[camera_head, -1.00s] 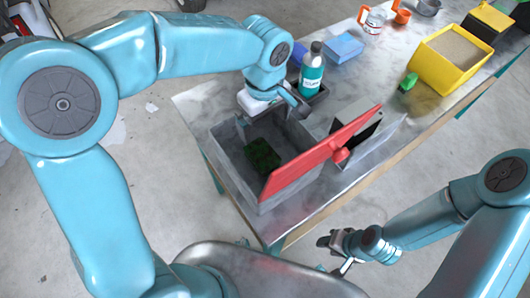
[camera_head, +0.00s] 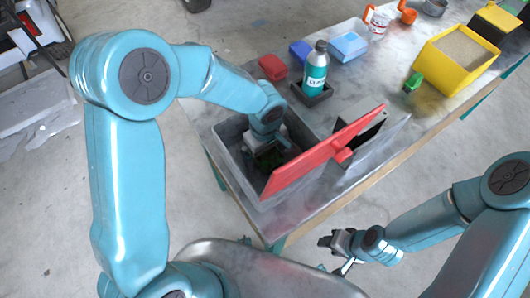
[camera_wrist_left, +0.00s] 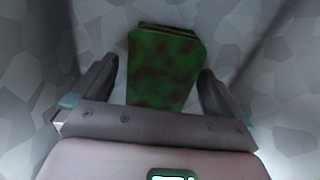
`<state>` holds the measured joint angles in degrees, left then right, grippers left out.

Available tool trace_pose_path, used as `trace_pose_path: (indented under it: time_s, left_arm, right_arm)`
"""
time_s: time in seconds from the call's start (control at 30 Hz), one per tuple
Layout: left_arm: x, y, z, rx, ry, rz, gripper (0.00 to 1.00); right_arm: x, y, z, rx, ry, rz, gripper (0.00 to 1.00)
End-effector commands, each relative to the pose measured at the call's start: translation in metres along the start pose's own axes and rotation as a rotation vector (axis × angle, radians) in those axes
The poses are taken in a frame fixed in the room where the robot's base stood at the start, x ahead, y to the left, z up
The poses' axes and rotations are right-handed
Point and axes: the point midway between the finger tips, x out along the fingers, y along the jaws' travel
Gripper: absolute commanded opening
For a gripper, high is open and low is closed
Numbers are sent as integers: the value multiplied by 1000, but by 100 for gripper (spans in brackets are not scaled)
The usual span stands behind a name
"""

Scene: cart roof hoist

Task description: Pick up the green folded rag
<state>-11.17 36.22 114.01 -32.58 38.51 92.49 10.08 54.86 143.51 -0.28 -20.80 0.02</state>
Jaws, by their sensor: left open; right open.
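The green folded rag (camera_wrist_left: 163,70) lies on the floor of a grey open bin. In the left wrist view it is dark green with brown blotches and sits between the two spread fingers of my left gripper (camera_wrist_left: 160,85), with a gap at each side. In the head view my left gripper (camera_head: 268,158) is down inside the grey bin (camera_head: 232,133) and mostly covers the rag. My right gripper (camera_head: 338,246) is in front of the table edge, empty and away from the bin.
A red panel (camera_head: 322,152) slants over the bin's right side. A teal bottle (camera_head: 316,72) in a dark tray, a red block (camera_head: 272,67), blue blocks (camera_head: 348,46) and a yellow sand-filled box (camera_head: 456,60) stand on the grey table (camera_head: 375,85).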

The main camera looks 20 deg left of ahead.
Motion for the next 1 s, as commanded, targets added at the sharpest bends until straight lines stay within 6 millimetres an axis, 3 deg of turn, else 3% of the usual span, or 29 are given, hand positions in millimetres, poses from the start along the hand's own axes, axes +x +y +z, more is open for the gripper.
trace_pose_path:
  time_s: [0.13, 0.3, 0.73, 0.87, 1.0]
  left_arm:
    - [0, 0, 0, 0, 0, 0, 100]
    - [0, 0, 0, 0, 0, 0, 47]
    - [-11, 1, -1, -1, 2, 4, 46]
    - [-31, 1, -1, -1, 2, 5, 46]
    - [-69, 1, -1, 0, 4, 8, 46]
  right_arm:
    - [0, 0, 0, 0, 0, 0, 43]
    - [0, 0, 0, 0, 0, 0, 43]
    - [0, 0, 0, 0, 0, 0, 43]
    - [-1, 0, 0, 0, 0, 0, 43]
    - [-2, -1, 0, 0, 0, 0, 43]
